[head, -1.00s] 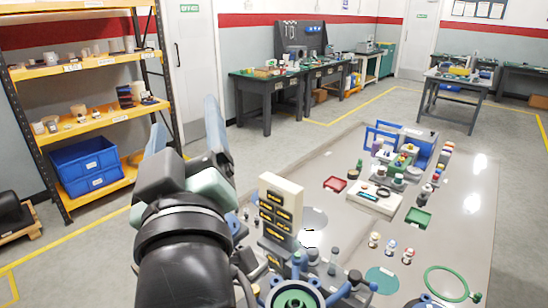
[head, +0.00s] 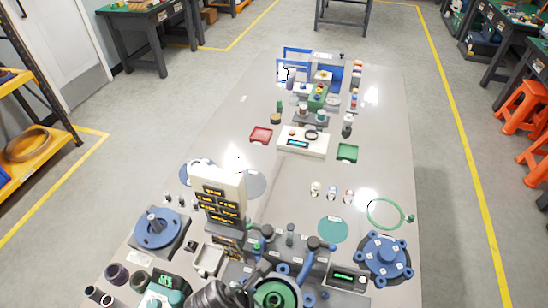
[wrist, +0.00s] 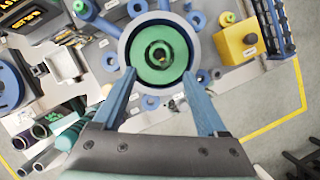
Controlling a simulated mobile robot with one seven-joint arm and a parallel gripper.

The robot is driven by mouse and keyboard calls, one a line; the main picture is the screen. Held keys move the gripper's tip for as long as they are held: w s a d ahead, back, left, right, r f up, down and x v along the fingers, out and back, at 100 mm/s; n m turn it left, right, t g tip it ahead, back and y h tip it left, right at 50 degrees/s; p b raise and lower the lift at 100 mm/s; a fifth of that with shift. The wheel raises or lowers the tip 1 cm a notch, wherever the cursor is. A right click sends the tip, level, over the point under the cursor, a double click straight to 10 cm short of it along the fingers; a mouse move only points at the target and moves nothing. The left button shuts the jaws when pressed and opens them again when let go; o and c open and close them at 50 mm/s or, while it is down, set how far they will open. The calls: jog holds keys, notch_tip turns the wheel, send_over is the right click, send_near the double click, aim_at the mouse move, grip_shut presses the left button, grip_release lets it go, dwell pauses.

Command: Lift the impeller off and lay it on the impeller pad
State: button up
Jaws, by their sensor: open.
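The impeller appears to be the green disc with a dark centre hole, seated in a round grey housing at the bottom of the head view (head: 277,293). In the wrist view the green impeller (wrist: 160,52) lies inside the grey housing ring (wrist: 126,34). My gripper (wrist: 158,79) is open and empty, with its blue fingers spread either side of the housing's near edge; contact cannot be told. Flat round pads lie on the bench: a teal one (head: 333,230), a grey one (head: 252,185) and a blue one (head: 188,176). Which is the impeller pad cannot be read.
A tall beige block with dark label plates (head: 219,188) stands left of the housing. A blue flanged part (head: 384,257) is at right, and a blue round part (head: 157,228) at left. A yellow box (wrist: 243,41) sits right of the housing. The mid-bench is mostly clear.

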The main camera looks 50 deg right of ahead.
aim_at(275, 300)
jog(key=x, duration=0.2)
jog(key=shift+w+d+f, duration=0.1)
jog(key=shift+d+f, duration=0.05)
jog(key=shift+f, duration=0.15)
jog(key=x, duration=0.2)
jog(key=p+x, duration=0.1)
jog(key=shift+d+f, duration=0.25)
jog(key=shift+d, duration=0.1)
jog(key=shift+d+f, duration=0.2)
jog(key=shift+f, duration=0.4)
jog(key=shift+c, duration=0.2)
grip_shut()
